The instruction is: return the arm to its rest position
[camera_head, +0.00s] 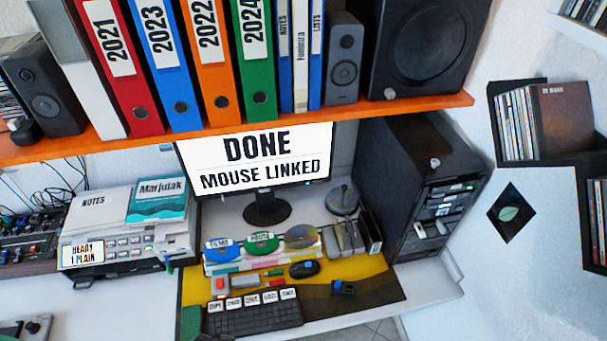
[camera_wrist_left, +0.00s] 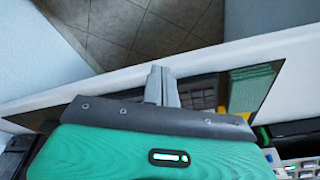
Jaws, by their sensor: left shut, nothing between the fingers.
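My left gripper (camera_wrist_left: 161,86) shows in the left wrist view, its grey fingers together and empty. It is over the front part of the desk, with the floor beyond the white desk edge. Part of a dark keyboard (camera_wrist_left: 202,95) shows beside the fingers, and a green block (camera_wrist_left: 252,84) lies further right. I cannot make out the left gripper clearly in the head view. My right gripper is in neither view.
A keyboard (camera_head: 252,313), a mouse (camera_head: 304,269) and small coloured pieces lie on the yellow mat (camera_head: 352,272). A monitor (camera_head: 258,160) reading "DONE MOUSE LINKED" stands behind. An orange shelf (camera_head: 290,117) with binders overhangs. A black tower (camera_head: 405,185) stands right.

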